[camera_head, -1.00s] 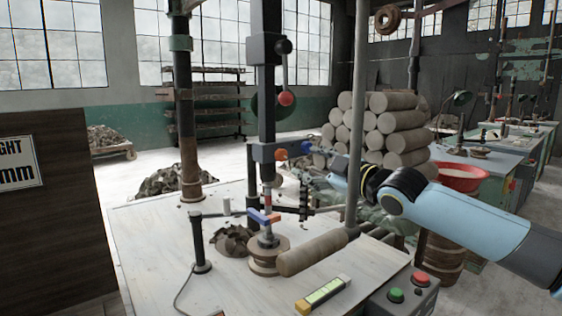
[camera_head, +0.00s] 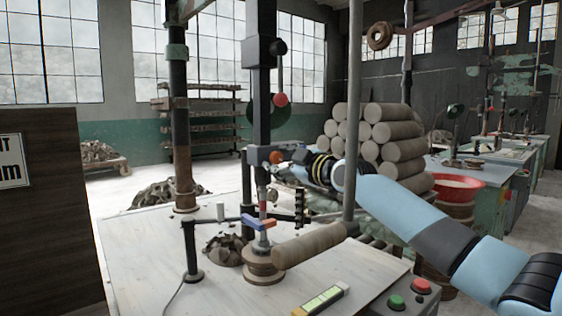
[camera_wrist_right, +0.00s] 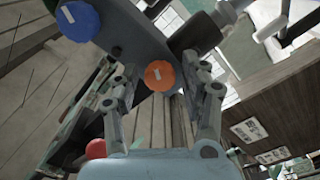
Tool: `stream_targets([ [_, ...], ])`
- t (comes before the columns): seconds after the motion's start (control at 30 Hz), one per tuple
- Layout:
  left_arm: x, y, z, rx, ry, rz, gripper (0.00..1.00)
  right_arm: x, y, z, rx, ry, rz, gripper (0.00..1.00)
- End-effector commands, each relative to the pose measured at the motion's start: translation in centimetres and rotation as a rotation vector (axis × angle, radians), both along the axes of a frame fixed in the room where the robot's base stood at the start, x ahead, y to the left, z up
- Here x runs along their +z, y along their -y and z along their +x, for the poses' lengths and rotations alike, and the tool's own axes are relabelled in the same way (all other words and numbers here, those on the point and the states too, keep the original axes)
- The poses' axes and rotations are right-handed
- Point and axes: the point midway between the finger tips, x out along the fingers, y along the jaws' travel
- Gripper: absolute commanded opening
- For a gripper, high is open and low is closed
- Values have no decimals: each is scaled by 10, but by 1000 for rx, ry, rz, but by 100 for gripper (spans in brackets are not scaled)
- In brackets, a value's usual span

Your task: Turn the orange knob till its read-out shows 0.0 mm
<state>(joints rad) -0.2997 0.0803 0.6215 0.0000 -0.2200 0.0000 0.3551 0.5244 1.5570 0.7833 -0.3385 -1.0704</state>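The orange knob (camera_head: 276,157) sits on the grey bracket of the upright column over the bench. It also shows in the right wrist view (camera_wrist_right: 159,75), with a pale mark on its face. My right gripper (camera_head: 289,165) is close to it from the right. In the right wrist view its fingers (camera_wrist_right: 162,82) are open, one to each side of the knob, with gaps showing. A blue knob (camera_wrist_right: 77,20) is at upper left there; my gripper hides it in the head view. I cannot make out a read-out figure. My left gripper is out of view.
A lever with a red ball (camera_head: 282,99) hangs from the column above the gripper. A grey pole (camera_head: 353,110) stands beside my right arm. The bench (camera_head: 140,240) holds a clay roll (camera_head: 309,246), trimmings (camera_head: 226,249), a green-windowed bar (camera_head: 320,300) and a button box (camera_head: 408,298).

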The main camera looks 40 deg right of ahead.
Motion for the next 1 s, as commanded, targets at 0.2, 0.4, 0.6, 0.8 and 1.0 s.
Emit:
stream_targets([
  [0.2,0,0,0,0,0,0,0,0,0,0,0,0,0,14],
  [0.4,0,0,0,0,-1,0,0,0,0,0,0,0,1,0],
  [0.6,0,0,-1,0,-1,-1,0,-1,0,0,-1,-3,32,0],
  [0.8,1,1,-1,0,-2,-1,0,-1,0,0,-1,-11,131,0],
  [1.0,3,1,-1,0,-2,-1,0,-1,-1,0,-1,-25,297,0],
])
